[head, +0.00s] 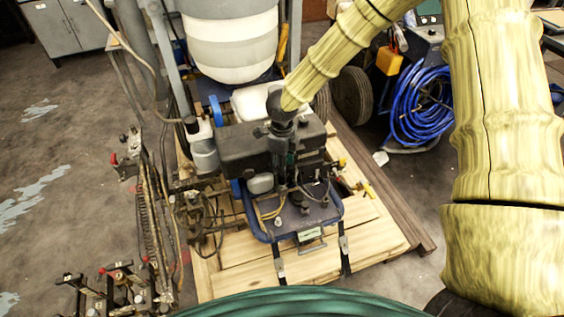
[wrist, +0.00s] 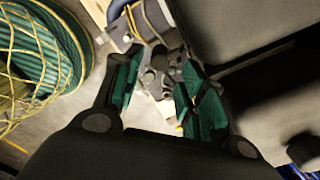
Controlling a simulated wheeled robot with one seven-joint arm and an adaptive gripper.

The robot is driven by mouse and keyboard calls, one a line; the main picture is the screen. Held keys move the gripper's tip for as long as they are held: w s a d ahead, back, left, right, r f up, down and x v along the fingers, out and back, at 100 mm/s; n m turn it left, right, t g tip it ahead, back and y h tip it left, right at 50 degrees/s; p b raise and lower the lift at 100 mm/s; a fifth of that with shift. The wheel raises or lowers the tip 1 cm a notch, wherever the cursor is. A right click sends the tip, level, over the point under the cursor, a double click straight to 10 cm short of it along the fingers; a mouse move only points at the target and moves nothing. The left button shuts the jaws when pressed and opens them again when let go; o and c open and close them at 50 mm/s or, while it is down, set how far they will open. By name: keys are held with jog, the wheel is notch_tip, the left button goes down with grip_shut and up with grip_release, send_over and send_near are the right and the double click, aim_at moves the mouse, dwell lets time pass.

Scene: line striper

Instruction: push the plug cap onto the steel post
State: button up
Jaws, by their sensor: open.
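My gripper (head: 288,178) points down at the front of the striper's engine, above its blue deck (head: 315,217). In the wrist view, its two green-padded fingers (wrist: 158,75) stand apart. Grey metal fittings (wrist: 160,62) show between and beyond the fingertips; I cannot tell whether they touch the fingers. I cannot make out for certain the plug cap or the steel post. A small dark upright part (head: 304,204) stands on the deck just below and right of the gripper. My fingers and hoses hide part of that area.
The striper's dark engine body (head: 245,150) lies close around my gripper. Thin hoses and cables cross the deck. A wooden pallet (head: 345,245) lies below. A coiled blue hose (head: 420,105) is at the right.

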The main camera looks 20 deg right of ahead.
notch_tip(320, 180, down, 2)
jog(key=shift+f+b, duration=0.1)
jog(key=shift+b, duration=0.65)
jog(key=shift+f, duration=1.7)
jog(key=shift+f+p, duration=0.2)
jog(key=shift+p, duration=0.15)
jog(key=shift+s, duration=0.1)
jog(key=c, duration=0.9)
grip_shut()
